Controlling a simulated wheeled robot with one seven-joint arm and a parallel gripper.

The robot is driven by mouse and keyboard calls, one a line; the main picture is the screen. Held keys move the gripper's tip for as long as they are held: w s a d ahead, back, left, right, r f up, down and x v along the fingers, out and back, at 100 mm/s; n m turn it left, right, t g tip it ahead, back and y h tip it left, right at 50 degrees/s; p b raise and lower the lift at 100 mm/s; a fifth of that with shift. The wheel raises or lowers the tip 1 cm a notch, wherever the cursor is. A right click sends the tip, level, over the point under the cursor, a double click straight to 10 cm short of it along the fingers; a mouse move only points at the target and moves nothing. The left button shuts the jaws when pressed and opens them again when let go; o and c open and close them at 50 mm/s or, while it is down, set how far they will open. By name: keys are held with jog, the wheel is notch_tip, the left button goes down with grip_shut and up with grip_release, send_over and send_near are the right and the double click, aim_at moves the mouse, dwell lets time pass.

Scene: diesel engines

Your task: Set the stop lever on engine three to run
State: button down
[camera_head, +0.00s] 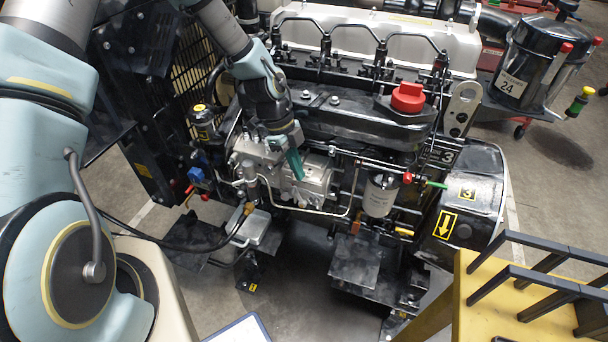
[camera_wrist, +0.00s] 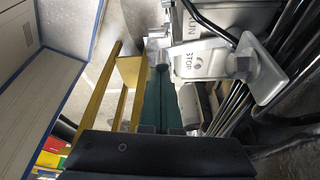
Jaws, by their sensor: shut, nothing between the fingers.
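The engine (camera_head: 350,120) carries yellow "3" labels in the head view. My gripper (camera_head: 295,164) is at its silver pump (camera_head: 318,178); its green fingers look closed together. In the wrist view the gripper (camera_wrist: 159,92) is shut and empty. Just beyond and right of the fingertips is a silver plate (camera_wrist: 207,64) marked STOP, with RUN lettering farther up. A short round metal piece (camera_wrist: 160,52) lies right at the fingertips; it may be part of the stop lever. I cannot tell whether it touches the fingers or which mark the lever is at.
Metal pipes (camera_wrist: 285,45) run close on the right in the wrist view. A yellow stand with dark rails (camera_head: 510,300) is at the front right. A red cap (camera_head: 407,97) tops the engine. A black canister marked 24 (camera_head: 530,65) stands behind right.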

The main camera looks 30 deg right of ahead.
jog(key=shift+w+a+m+y, duration=0.3)
jog(key=shift+w+a+m, duration=0.45)
jog(key=shift+m, duration=0.35)
jog(key=shift+w+a, duration=0.55)
jog(key=shift+w, duration=0.25)
